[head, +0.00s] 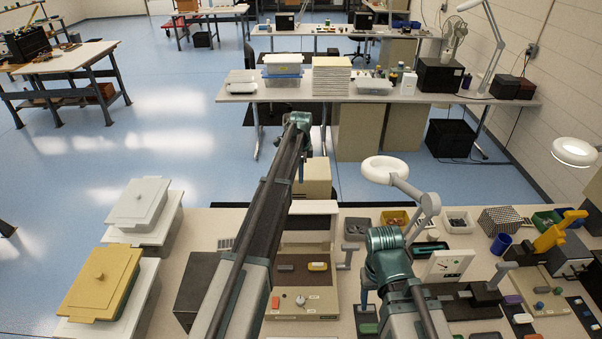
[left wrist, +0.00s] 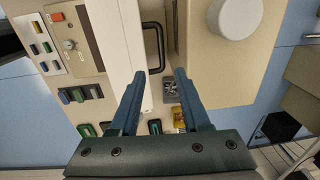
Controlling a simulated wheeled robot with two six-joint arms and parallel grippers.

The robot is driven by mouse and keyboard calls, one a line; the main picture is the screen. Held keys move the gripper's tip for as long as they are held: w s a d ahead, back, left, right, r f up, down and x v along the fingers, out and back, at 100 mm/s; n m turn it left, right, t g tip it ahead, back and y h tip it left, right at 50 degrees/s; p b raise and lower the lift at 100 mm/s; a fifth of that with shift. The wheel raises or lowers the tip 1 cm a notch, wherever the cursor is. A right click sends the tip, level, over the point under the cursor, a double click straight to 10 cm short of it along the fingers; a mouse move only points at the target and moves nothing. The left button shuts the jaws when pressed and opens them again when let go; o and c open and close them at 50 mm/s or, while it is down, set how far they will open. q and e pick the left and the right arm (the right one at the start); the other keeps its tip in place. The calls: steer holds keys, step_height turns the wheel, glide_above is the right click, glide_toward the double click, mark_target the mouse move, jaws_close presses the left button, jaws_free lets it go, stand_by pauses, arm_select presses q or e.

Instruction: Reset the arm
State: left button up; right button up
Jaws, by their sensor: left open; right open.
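My left gripper (head: 302,166) is at the end of the long dark arm that reaches forward past the table's far edge, and only a small part of it shows in the head view. In the left wrist view its two blue fingers (left wrist: 159,76) are apart with nothing between them, above a beige machine (left wrist: 108,30) and a black handle (left wrist: 155,45). My right arm is bent over the near table, and its teal joint hides most of my right gripper (head: 365,297). A blue part of it shows low beside the presses, and I see nothing held there.
The near table holds a control box (head: 303,302), a white ring lamp (head: 384,170), a yellow press (head: 560,231), and several bins. Lidded containers, one yellow (head: 101,283) and one white (head: 140,202), stand at left. Blue floor (head: 150,130) is open beyond.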

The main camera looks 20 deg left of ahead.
stand_by(0.3)
arm_select(q)
steer(key=s+d+f+n+b, duration=0.3)
steer(key=s+d+f+b, duration=0.3)
steer(key=s, duration=0.8)
steer(key=s+d+f+n+b, duration=0.4)
steer(key=s+d+f+b, duration=0.3)
steer(key=s, duration=0.7)
steer(key=s+d+f+n+y+b, duration=0.1)
steer(key=s+d+f+n+b, duration=0.3)
steer(key=s+f+b, duration=0.5)
steer(key=s+d+b, duration=0.1)
steer(key=s+d, duration=0.1)
steer(key=s, duration=0.4)
steer(key=shift+d+f+g, duration=0.2)
steer(key=shift+f+g, duration=0.2)
arm_select(e)
step_height(320, 180, down, 23)
steer(key=shift+c, duration=0.7)
arm_select(q)
steer(key=shift+a, duration=0.15)
arm_select(e)
steer(key=shift+w+a, duration=0.1)
